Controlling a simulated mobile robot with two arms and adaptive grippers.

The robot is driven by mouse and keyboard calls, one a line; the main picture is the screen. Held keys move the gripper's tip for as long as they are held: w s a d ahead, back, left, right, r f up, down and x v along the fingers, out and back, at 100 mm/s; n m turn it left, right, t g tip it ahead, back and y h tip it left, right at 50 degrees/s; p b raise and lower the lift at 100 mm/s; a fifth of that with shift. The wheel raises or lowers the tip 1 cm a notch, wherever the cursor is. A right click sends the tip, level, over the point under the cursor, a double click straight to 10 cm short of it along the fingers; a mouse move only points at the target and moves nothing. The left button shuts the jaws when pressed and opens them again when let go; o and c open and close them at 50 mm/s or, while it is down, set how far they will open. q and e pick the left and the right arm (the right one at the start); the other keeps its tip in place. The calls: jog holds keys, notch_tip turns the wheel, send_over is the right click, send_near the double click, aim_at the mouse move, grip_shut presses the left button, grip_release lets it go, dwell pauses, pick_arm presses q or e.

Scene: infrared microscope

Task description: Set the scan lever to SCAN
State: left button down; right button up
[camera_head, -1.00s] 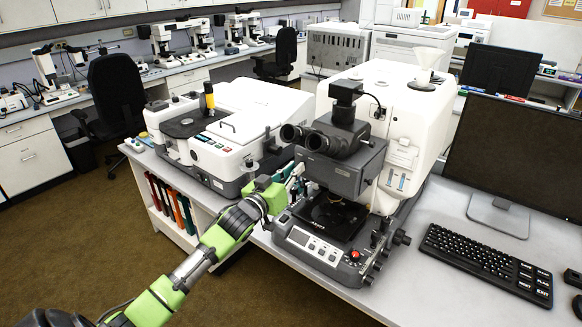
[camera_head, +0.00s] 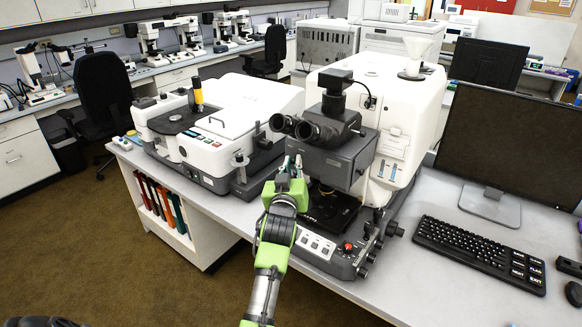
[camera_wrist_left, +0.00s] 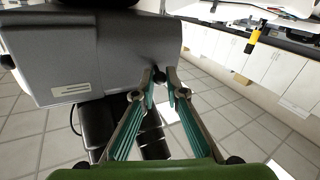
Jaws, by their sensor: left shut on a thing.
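The infrared microscope has a dark grey head (camera_head: 340,165) with black eyepieces. Its head also shows in the left wrist view (camera_wrist_left: 110,55), as a grey housing with a label. My left gripper (camera_head: 291,163) is at the left side of that head, below the eyepieces. In the left wrist view its fingertips (camera_wrist_left: 160,76) are closed on a small dark knob, which looks like the scan lever (camera_wrist_left: 159,77). Most of the lever is hidden by the fingers, and I cannot read its position. My right gripper is not in view.
The control panel with a red knob (camera_head: 348,246) and the black stage (camera_head: 328,212) are close to my left arm. A white instrument (camera_head: 215,130) stands at the left on the bench. A keyboard (camera_head: 480,254) and monitor (camera_head: 510,150) are at the right.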

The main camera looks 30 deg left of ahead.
pick_arm(q)
jog(key=shift+r, duration=0.1)
dwell(0.4)
jog(key=c, duration=2)
grip_release()
jog(key=shift+d, duration=0.1)
jog(key=shift+c, duration=0.2)
